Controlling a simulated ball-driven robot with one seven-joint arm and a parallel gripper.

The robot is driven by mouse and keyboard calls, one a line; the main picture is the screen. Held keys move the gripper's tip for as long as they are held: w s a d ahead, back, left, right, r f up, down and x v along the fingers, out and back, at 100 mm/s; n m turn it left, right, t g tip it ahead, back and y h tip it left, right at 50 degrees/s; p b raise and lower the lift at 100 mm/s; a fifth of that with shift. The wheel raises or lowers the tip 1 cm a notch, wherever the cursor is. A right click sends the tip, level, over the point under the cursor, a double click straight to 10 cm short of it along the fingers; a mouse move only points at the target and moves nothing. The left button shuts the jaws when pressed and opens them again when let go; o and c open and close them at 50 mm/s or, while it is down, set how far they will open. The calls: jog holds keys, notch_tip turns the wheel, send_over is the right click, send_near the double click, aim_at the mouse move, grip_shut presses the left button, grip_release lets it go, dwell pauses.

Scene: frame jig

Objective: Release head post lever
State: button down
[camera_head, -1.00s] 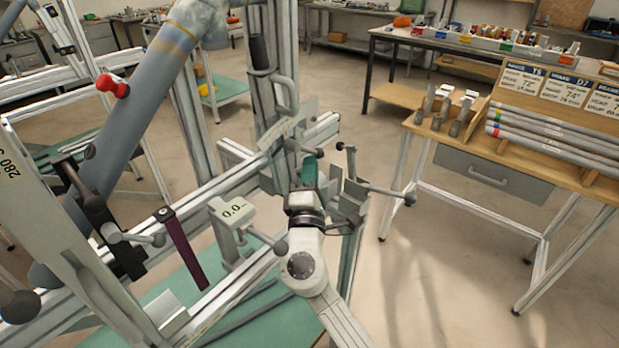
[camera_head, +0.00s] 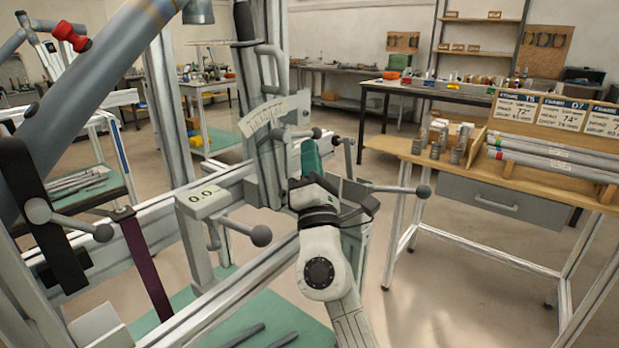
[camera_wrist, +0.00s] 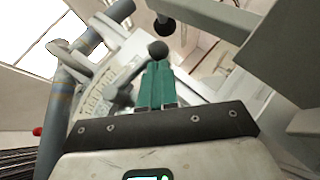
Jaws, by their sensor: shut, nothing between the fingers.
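My gripper (camera_head: 310,158), with teal fingers, is shut and empty in front of the upright post carrying a scale plate (camera_head: 268,117). Several ball-ended levers show; I cannot tell for sure which is the head post lever. One lever knob (camera_head: 315,132) is beside the scale plate, just behind the fingertips. In the wrist view a dark ball knob (camera_wrist: 158,48) sits just past the tips of the shut fingers (camera_wrist: 157,85); contact cannot be told. Another lever (camera_wrist: 125,95) is left of the fingers, over the scale plate (camera_wrist: 95,105). Part of the clamp is hidden behind my gripper.
A lever with a ball knob (camera_head: 424,191) sticks out right of my gripper. A large grey tube (camera_head: 85,85) slants across the left. Open floor lies between the jig and the wooden bench (camera_head: 450,170).

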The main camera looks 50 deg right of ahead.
jog(key=shift+d+r+t+b, duration=0.3)
jog(key=shift+d+r+b, duration=0.4)
jog(key=shift+r+b, duration=0.35)
jog(key=shift+d+r, duration=0.1)
dwell(0.4)
jog(key=b+v, duration=0.3)
jog(key=v, duration=0.8)
jog(key=shift+b, duration=0.35)
